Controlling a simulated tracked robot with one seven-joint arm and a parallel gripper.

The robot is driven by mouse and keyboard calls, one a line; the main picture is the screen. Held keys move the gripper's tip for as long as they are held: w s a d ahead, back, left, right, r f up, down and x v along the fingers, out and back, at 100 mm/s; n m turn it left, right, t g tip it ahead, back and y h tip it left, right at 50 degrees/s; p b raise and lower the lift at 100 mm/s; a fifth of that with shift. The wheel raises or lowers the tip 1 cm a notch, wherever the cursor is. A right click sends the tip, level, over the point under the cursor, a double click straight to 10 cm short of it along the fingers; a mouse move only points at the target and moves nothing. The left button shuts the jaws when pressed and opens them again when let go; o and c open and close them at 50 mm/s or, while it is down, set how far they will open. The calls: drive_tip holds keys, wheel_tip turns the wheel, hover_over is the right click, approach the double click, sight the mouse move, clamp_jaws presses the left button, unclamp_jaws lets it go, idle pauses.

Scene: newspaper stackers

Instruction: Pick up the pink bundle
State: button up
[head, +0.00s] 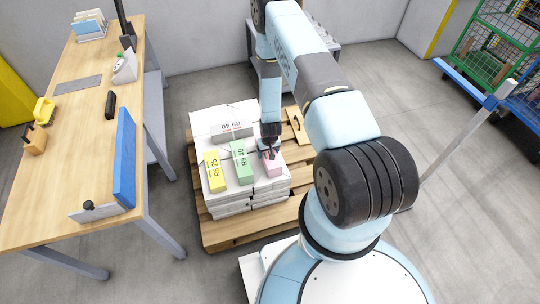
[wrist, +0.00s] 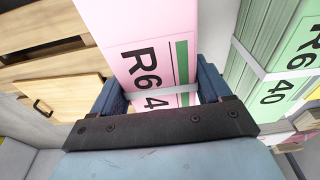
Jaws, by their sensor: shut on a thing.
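The pink bundle (head: 272,166) lies at the right end of a row of bundles on top of a white stack (head: 240,112) in the head view. In the wrist view the pink bundle (wrist: 150,40) shows black lettering, a green stripe and a pale strap. My gripper (head: 270,146) points down onto it from above. In the wrist view my gripper's blue fingers (wrist: 160,95) stand on either side of the bundle, shut on it. The bundle's far part is cut off by the wrist view's top edge. I cannot tell whether it touches the stack.
A green bundle (head: 240,160) lies close to the left of the pink one, with a yellow bundle (head: 214,172) beyond it and a grey bundle (head: 232,131) behind. A wooden pallet (head: 222,234) carries the stack. A wooden workbench (head: 66,120) stands left; wire carts (head: 490,50) stand far right.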

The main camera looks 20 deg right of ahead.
clamp_jaws()
idle(0.4)
drive_tip(key=shift+w+r, duration=0.1)
drive_tip(key=shift+r, duration=0.75)
drive_tip(key=s+d+r, duration=0.1)
drive_tip(key=r, duration=0.1)
drive_tip(key=s+d+r, duration=0.1)
drive_tip(key=r, duration=0.2)
drive_tip(key=s+d+r, duration=0.1)
drive_tip(key=s+r, duration=0.1)
drive_tip(key=shift+d+r, duration=0.25)
drive_tip(key=shift+r, duration=0.15)
drive_tip(key=s+d+r, duration=0.3)
drive_tip(key=s+d, duration=0.2)
drive_tip(key=s, duration=0.1)
drive_tip(key=shift+s+d+r, duration=0.3)
drive_tip(key=shift+s+d, duration=0.05)
drive_tip(key=shift+d, duration=0.05)
